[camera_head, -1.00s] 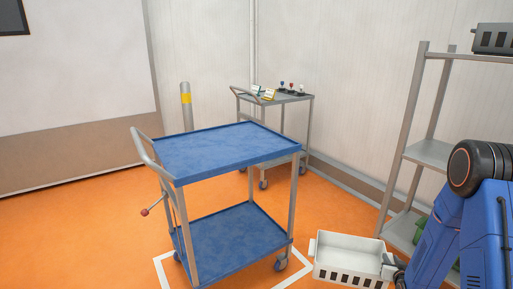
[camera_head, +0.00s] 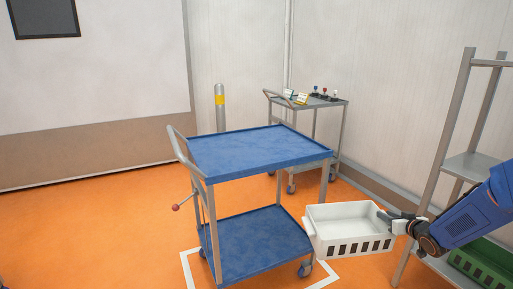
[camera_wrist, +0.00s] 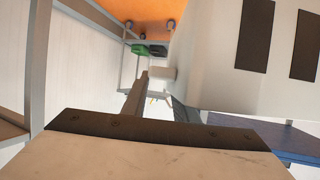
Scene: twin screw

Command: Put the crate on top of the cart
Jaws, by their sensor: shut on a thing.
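The white crate (camera_head: 350,246) has a row of dark slots along its side and looks empty. It is in the air to the right of the blue cart, below the level of the cart's top shelf. My gripper (camera_head: 394,224) is shut on the crate's right end. In the wrist view the slotted white wall of the crate (camera_wrist: 222,62) fills the upper right. The blue cart (camera_head: 258,150) stands in the middle with a bare top shelf. Its lower shelf (camera_head: 256,243) is also bare. The cart's edge (camera_wrist: 290,140) shows at the lower right of the wrist view.
A grey shelf rack (camera_head: 452,140) stands at the right, with a green crate (camera_head: 482,264) low on it beneath my arm. A smaller grey cart (camera_head: 325,102) with small items stands behind the blue cart. A post (camera_head: 220,108) with a yellow band stands near the wall. Orange floor lies open at the left.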

